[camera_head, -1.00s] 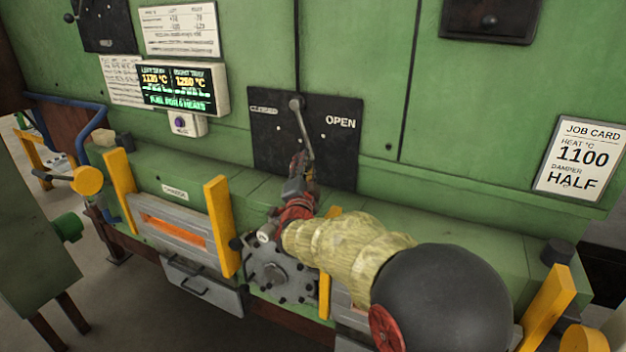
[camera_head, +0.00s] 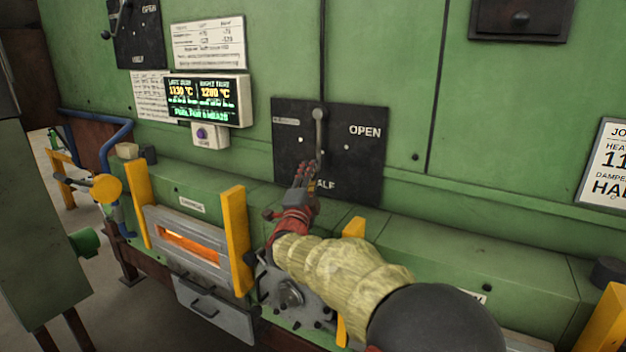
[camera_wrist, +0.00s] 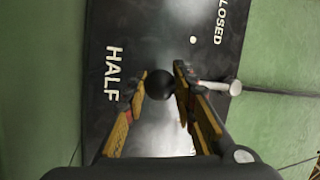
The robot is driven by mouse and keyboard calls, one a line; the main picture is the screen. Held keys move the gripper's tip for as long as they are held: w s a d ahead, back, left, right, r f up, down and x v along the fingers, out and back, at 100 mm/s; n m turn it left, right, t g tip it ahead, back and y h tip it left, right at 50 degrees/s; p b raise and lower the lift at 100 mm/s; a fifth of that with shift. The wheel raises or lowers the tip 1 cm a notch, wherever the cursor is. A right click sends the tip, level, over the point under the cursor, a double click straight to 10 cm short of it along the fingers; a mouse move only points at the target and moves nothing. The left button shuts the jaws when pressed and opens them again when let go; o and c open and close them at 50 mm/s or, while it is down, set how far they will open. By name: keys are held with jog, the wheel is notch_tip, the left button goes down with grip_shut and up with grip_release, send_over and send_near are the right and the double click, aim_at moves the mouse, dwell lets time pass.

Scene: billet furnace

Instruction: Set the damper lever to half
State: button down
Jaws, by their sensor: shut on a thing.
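The damper lever (camera_head: 319,130) is a grey arm on a black plate (camera_head: 355,160) marked OPEN on the right, with HALF partly hidden at the bottom. It hangs nearly straight down from its pivot, towards HALF. In the wrist view its black ball knob (camera_wrist: 159,85) sits between the fingers of my gripper (camera_wrist: 163,88), which is shut on it. The HALF label (camera_wrist: 113,75) lies just beyond the knob. In the head view my gripper (camera_head: 308,176) is at the lever's lower end. The job card (camera_head: 604,165) is cut off; its damper line begins HAL.
A lit display (camera_head: 203,100) is left of the plate. A second black plate with a lever (camera_head: 137,35) is at the upper left. Below, a furnace door (camera_head: 185,245) glows between yellow posts (camera_head: 236,240). A green ledge (camera_head: 430,220) runs under the plate.

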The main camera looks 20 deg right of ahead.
jog(key=c, duration=1.4)
grip_release()
jog(key=v, duration=1.2)
